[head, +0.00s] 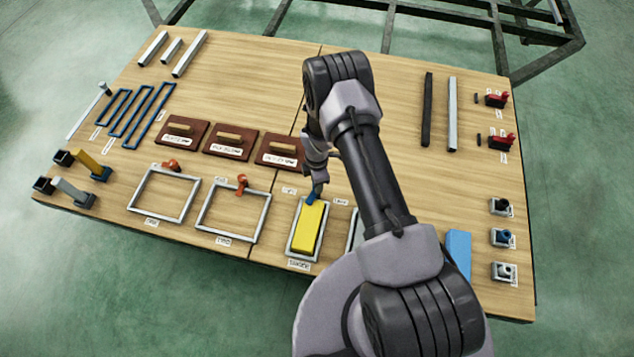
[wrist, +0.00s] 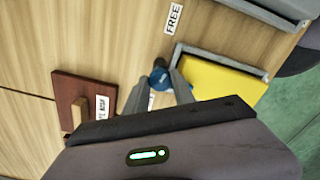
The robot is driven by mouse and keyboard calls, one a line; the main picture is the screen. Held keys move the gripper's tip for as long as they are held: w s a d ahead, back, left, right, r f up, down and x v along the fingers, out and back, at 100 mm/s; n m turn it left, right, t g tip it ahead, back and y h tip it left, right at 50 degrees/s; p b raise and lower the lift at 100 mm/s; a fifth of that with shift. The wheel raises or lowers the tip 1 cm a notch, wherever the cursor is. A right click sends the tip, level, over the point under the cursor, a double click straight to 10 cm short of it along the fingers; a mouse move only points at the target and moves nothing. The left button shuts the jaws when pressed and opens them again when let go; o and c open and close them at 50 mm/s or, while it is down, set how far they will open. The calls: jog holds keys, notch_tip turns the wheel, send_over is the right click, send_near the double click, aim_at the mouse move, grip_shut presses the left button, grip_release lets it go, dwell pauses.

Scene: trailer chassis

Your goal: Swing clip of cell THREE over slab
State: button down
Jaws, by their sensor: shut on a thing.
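Cell THREE is a grey rectangular frame (head: 291,242) right of the table's middle, with a yellow slab (head: 309,228) lying inside it. The frame (wrist: 222,54) and the slab (wrist: 222,85) also show in the wrist view. The cell's blue clip (head: 311,198) is at the frame's far end. My gripper (head: 317,190) is down at it, and in the wrist view the fingers (wrist: 158,86) are shut on the blue clip (wrist: 160,78). Its lower part is hidden between the fingers. A FREE label (wrist: 174,18) lies beyond the clip.
Two empty frames with orange clips (head: 172,165) (head: 241,183) stand to the left. Brown boards with wooden handles (head: 232,143) lie behind them; one board (wrist: 80,105) is close to my gripper. Another frame is partly hidden by my arm. A blue block (head: 459,251) is at right.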

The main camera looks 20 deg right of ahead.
jog(key=shift+n, duration=1.5)
jog(key=c, duration=1.1)
grip_release()
jog(key=shift+o, duration=0.2)
notch_tip(320, 180, up, 18)
jog(key=p, duration=0.7)
jog(key=shift+f, duration=0.25)
